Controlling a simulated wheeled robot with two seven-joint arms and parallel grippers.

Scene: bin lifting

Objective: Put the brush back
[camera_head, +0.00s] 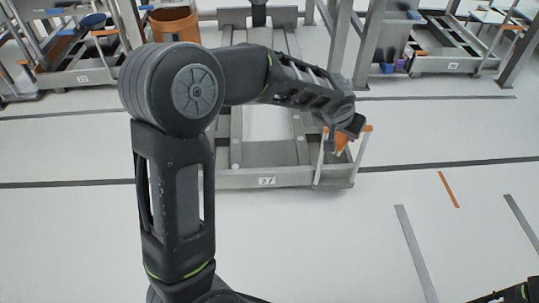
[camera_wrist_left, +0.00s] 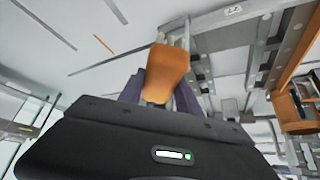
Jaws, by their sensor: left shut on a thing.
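The brush (camera_head: 342,141) shows as a small orange piece below my left gripper (camera_head: 346,126) in the head view, at the right front of the grey frame. In the left wrist view the orange brush (camera_wrist_left: 166,72) sits between the dark fingers of my left gripper (camera_wrist_left: 160,92), which is shut on it. Pale parts show at its far end. Part of the brush is hidden by the gripper. Two white posts (camera_head: 361,157) with orange tops stand close on both sides of it. I cannot tell whether the brush touches them.
The grey metal frame (camera_head: 225,180) labelled 27 stands on the pale floor. An orange bin (camera_head: 175,25) stands behind my left arm. Other racks stand at the back left (camera_head: 80,76) and back right (camera_head: 430,64). The floor in front is clear.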

